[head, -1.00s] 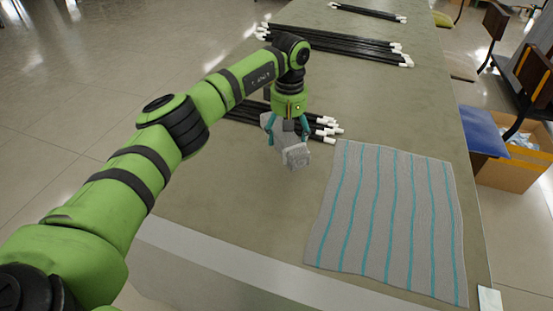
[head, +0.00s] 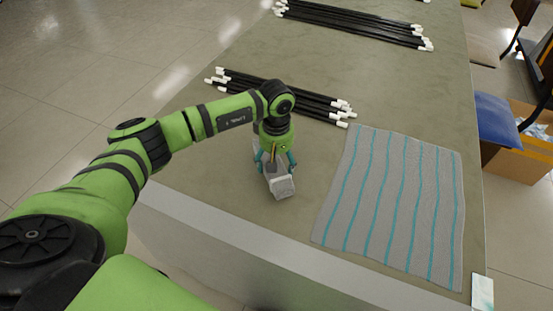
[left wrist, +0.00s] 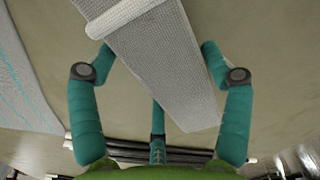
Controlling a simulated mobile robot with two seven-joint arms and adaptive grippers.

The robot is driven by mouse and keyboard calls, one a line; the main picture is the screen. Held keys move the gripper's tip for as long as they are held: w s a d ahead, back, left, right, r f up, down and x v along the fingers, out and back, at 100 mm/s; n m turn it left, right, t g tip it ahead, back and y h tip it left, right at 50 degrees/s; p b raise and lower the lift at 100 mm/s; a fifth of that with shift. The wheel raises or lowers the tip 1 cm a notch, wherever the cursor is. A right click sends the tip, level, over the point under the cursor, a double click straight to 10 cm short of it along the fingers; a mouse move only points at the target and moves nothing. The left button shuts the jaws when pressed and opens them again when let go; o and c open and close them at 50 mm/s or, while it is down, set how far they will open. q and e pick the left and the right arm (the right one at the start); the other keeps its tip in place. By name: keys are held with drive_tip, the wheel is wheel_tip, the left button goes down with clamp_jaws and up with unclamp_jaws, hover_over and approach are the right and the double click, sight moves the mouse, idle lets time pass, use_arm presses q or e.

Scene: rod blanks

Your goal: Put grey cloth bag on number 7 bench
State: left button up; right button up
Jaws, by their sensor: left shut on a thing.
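The grey cloth bag (head: 283,188) is a long woven piece with a paler band at one end. My left gripper (head: 275,165) is shut on it, its teal fingers on either side, over the near part of the bench (head: 215,185). In the left wrist view the bag (left wrist: 165,65) lies slantwise between the fingers (left wrist: 157,50). I cannot tell whether the bag touches the bench top. No number 7 is readable. My right gripper is not in view.
A grey cloth with teal stripes (head: 395,200) lies flat to the right of the bag. Black rods with white ends (head: 310,105) lie behind the gripper, and more rods (head: 350,24) farther back. A small card (head: 483,291) is at the near right corner. A blue chair seat (head: 495,120) stands right.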

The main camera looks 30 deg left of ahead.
use_arm(q)
drive_tip(key=shift+f, duration=0.3)
drive_tip(key=o, duration=0.8)
drive_tip(key=shift+f, duration=0.15)
drive_tip(key=o, duration=0.4)
drive_tip(key=shift+c, duration=0.2)
